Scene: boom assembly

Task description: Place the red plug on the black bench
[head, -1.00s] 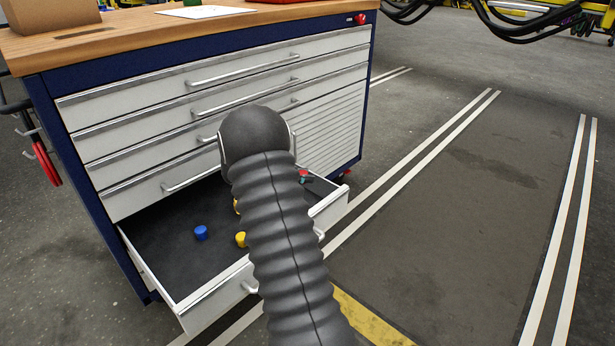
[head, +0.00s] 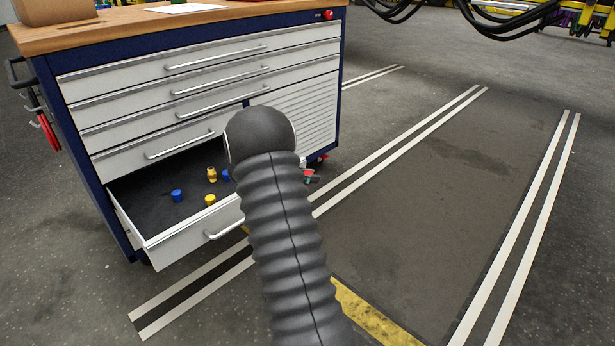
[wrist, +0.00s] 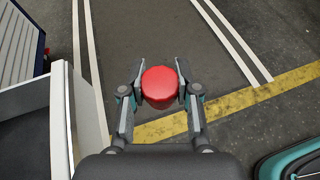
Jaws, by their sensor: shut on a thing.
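The red plug (wrist: 160,88) is round with a flat top and sits between the two fingers of my gripper (wrist: 158,92) in the wrist view. The fingers are shut on it, one on each side. In the head view a small part of my gripper (head: 311,179) shows with a bit of red at the right of my arm, which hides the rest. The gripper is outside the open drawer, to its right, over the floor. I see no black bench in these frames.
A blue and grey tool cabinet (head: 200,98) with a wooden top stands at left. Its open bottom drawer (head: 150,208) holds blue plugs (head: 176,195) and yellow plugs (head: 210,199). The drawer's edge (wrist: 60,115) is left of my gripper. The floor at right (head: 430,190) is clear.

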